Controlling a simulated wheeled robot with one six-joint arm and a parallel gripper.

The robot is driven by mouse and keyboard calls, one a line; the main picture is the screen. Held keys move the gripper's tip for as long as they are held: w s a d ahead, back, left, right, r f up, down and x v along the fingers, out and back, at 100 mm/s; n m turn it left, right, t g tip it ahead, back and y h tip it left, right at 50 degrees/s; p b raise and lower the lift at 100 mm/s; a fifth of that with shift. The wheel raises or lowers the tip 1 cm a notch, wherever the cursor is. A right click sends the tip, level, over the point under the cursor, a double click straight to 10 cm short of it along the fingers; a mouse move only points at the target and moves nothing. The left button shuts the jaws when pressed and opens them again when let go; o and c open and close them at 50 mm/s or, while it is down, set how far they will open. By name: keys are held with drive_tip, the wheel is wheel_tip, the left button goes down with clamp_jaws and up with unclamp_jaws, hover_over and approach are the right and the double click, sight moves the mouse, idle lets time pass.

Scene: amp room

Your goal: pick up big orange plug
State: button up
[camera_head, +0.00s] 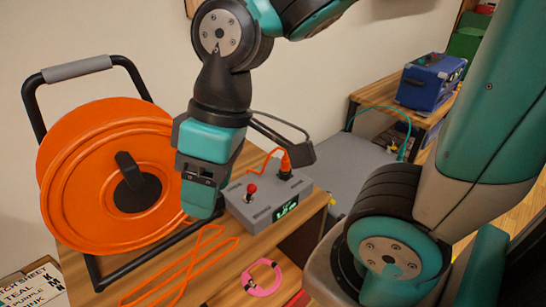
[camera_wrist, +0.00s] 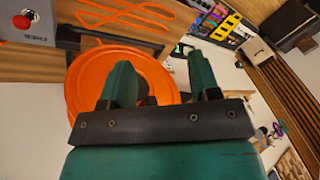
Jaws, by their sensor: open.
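An orange plug (camera_head: 286,162) with a dark base stands on top of a grey box (camera_head: 240,208), at its back right corner. A short orange cable arches from it to the left. My gripper (camera_head: 203,200) points down to the left of the box, beside a large orange reel (camera_head: 85,190). It is apart from the plug. In the wrist view my gripper (camera_wrist: 162,82) has its two teal fingers spread, with nothing between them but the orange reel (camera_wrist: 145,58) behind. The plug does not show clearly in the wrist view; only part of the grey box (camera_wrist: 38,32) shows there.
The box carries a red-topped lever (camera_head: 251,189) and a small green display. Orange cable (camera_head: 185,270) lies looped on the wooden table, with a pink ring-shaped cable (camera_head: 262,278) to its right. A blue case (camera_head: 430,82) stands on a farther table at the right.

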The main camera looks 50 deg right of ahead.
drive_tip(key=w+d+h+p, duration=0.2)
drive_tip(key=w+d, duration=0.7)
drive_tip(key=w, duration=0.1)
drive_tip(key=n+h+p, duration=0.1)
drive_tip(key=h, duration=0.1)
hover_over(286, 156)
drive_tip(key=w+a, duration=0.1)
drive_tip(key=a, duration=0.1)
wheel_tip(286, 156, down, 3)
drive_tip(key=f, duration=0.3)
drive_tip(key=d+f, duration=0.1)
drive_tip(key=f, duration=0.7)
drive_tip(key=shift+s+d+p, duration=0.15)
drive_tip(key=shift+d+p, duration=0.05)
drive_tip(key=shift+p, duration=0.1)
drive_tip(key=shift+f, duration=0.55)
drive_tip(key=f, duration=0.2)
drive_tip(key=s+f+p, duration=0.1)
drive_tip(key=f, duration=0.1)
drive_tip(key=shift+d+f, duration=0.15)
drive_tip(key=shift+d, duration=0.05)
drive_tip(key=shift+w+f, duration=0.1)
drive_tip(key=shift+f, duration=0.35)
drive_tip(key=c, duration=1)
